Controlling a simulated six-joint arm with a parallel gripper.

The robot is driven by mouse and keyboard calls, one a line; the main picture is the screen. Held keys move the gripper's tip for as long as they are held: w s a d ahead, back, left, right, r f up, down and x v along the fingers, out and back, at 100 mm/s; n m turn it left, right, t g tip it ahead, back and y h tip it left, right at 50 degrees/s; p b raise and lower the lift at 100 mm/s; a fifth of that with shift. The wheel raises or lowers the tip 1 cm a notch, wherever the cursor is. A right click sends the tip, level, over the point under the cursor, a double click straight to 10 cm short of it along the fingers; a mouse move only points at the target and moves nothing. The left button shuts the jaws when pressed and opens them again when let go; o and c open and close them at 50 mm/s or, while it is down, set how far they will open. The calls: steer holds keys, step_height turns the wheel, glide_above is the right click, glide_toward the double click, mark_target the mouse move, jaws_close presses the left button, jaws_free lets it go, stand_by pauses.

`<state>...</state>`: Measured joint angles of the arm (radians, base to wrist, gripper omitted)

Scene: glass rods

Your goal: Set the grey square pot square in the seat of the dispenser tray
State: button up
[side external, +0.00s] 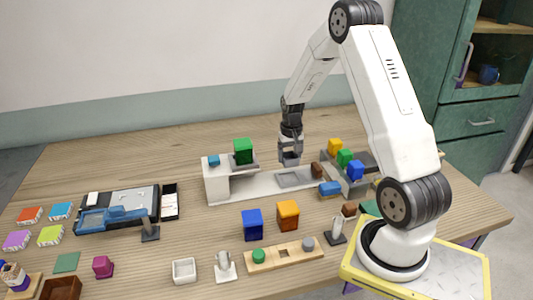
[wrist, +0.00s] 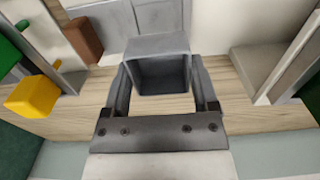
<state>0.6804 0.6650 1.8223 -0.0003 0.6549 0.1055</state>
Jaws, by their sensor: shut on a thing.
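My gripper (side external: 290,150) is shut on the grey square pot (side external: 290,161) and holds it above the dispenser tray. In the wrist view the grey pot (wrist: 158,66) sits between the two fingers, with its open square mouth showing. The dispenser tray (side external: 245,193) is a long white base with a raised block at its left end. Its grey square seat (side external: 292,180) lies below the pot, with a visible gap between. In the wrist view a grey panel of the tray (wrist: 108,42) shows beyond the pot, which partly hides it.
A brown block (side external: 317,170) stands just right of the seat. A grey holder with yellow, green and blue blocks (side external: 355,170) is at the right. Blue (side external: 252,224) and orange (side external: 288,214) cubes stand in front.

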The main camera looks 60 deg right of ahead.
mark_target(288, 179)
steer(key=shift+f, duration=0.35)
steer(key=shift+f, duration=0.15)
steer(key=shift+f, duration=2.65)
steer(key=o, duration=1.2)
steer(key=shift+c, duration=0.2)
steer(key=shift+r, duration=0.15)
steer(key=shift+r, duration=3.8)
steer(key=shift+a, duration=0.1)
